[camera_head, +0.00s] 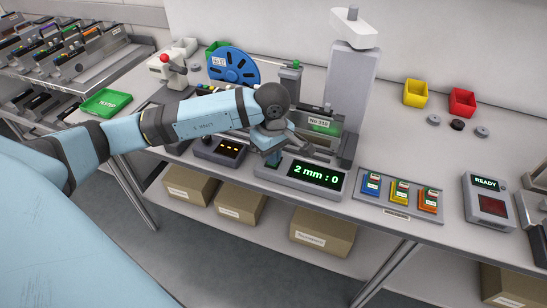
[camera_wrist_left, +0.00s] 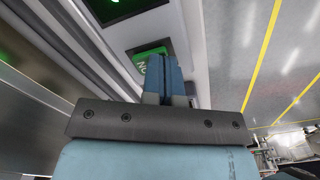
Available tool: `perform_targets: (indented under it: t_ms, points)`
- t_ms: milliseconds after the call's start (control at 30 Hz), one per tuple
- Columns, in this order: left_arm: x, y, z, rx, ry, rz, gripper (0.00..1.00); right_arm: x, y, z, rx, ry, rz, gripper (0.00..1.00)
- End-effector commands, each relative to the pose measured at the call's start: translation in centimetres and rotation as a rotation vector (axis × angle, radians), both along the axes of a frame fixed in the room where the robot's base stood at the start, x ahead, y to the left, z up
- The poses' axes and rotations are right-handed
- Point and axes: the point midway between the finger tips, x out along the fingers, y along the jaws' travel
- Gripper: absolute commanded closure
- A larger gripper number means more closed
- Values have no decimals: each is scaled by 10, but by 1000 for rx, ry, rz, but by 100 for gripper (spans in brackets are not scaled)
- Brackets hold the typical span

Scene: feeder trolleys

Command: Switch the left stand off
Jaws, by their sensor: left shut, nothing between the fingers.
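A grey measuring stand (camera_head: 350,85) stands on the bench, with a lit display (camera_head: 316,175) reading "2 mm : 0" on its front base. My left gripper (camera_head: 273,158) is shut and empty at the left end of this base. In the left wrist view, a green switch (camera_wrist_left: 146,54) marked "ON" sits beside the display (camera_wrist_left: 112,6). The shut fingertips (camera_wrist_left: 164,60) overlap the edge of the switch in that view. I cannot tell whether they touch it. In the head view, my gripper largely hides the switch. My right gripper is not in view.
A dark box with orange lights (camera_head: 218,149) is left of the display. A panel with blue, yellow and orange holders (camera_head: 398,213) and a "READY" unit (camera_head: 488,212) are to the right. A blue reel (camera_head: 233,66) stands behind my arm. Cardboard boxes (camera_head: 322,234) sit below.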

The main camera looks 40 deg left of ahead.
Motion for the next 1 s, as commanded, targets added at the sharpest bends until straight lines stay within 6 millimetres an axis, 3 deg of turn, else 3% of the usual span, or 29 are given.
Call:
perform_targets:
  t_ms: [333,1000]
  points:
    - [0,0,2,0,1,0,100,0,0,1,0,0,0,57]
    - [0,0,57,1,0,0,100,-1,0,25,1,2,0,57]
